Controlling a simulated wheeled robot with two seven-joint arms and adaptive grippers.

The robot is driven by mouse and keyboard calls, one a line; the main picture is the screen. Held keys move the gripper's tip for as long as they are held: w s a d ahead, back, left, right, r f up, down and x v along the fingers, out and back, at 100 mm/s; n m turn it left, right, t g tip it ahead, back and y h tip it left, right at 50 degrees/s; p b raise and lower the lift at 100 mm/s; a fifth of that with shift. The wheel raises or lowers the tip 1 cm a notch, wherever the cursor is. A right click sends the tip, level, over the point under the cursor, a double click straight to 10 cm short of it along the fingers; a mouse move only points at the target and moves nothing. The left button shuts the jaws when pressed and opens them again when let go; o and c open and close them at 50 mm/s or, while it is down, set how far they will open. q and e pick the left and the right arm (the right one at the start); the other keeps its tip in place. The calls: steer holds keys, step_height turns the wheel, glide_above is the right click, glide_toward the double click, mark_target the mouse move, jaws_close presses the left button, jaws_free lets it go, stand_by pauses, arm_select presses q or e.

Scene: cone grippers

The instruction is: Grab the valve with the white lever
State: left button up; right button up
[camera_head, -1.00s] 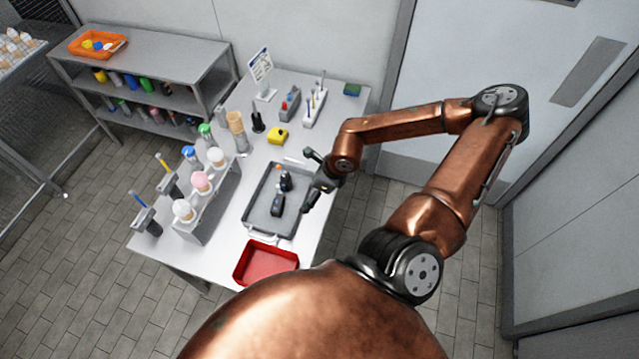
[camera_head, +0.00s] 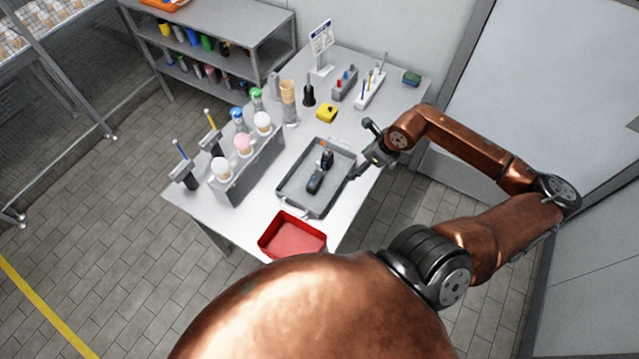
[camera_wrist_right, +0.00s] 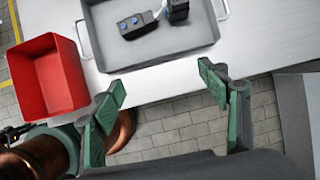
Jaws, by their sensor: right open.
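A grey tray (camera_head: 284,197) on the white table holds two dark fittings. One is a black block with blue round parts (camera_head: 314,184), also in the right wrist view (camera_wrist_right: 136,25). The other is a dark upright fitting (camera_head: 327,159), cut by the top edge of the right wrist view (camera_wrist_right: 177,10). A small pale part shows between them in that view; I cannot tell whether it is a white lever. My right gripper (camera_head: 362,152) is open and empty at the tray's right side. Its green-padded fingers (camera_wrist_right: 160,90) are apart, short of the tray. My left gripper is not in view.
A red bin (camera_head: 292,236) stands at the table's near edge. An ice-cream cone rack (camera_head: 245,177) stands left of the tray, and a yellow block (camera_head: 327,113) lies behind it. Several tools and a sign (camera_head: 321,38) stand at the back.

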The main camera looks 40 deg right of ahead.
steer(key=w+r+b+x, duration=0.1)
steer(key=b+x, duration=0.1)
steer(key=x, duration=0.6)
steer(key=n+y+b, duration=0.1)
steer(key=b, duration=0.1)
glide_above(316, 180)
steer(key=s+d, duration=0.2)
steer(key=s, duration=0.1)
step_height(316, 180, down, 6)
steer(key=shift+w+a+f+g, duration=0.15)
steer(key=shift+a+f, duration=0.05)
steer(key=shift+f, duration=0.25)
steer(key=shift+w+a+f+g, duration=0.15)
steer(key=shift+a+f, duration=0.05)
steer(key=shift+f, duration=0.25)
steer(key=x, duration=0.5)
steer(key=shift+w+a+r, duration=0.15)
steer(key=shift+w, duration=0.25)
steer(key=shift+f, duration=0.35)
steer(key=shift+o, duration=0.5)
steer(key=shift+s, duration=0.1)
steer(key=c, duration=0.8)
steer(key=shift+c, duration=0.8)
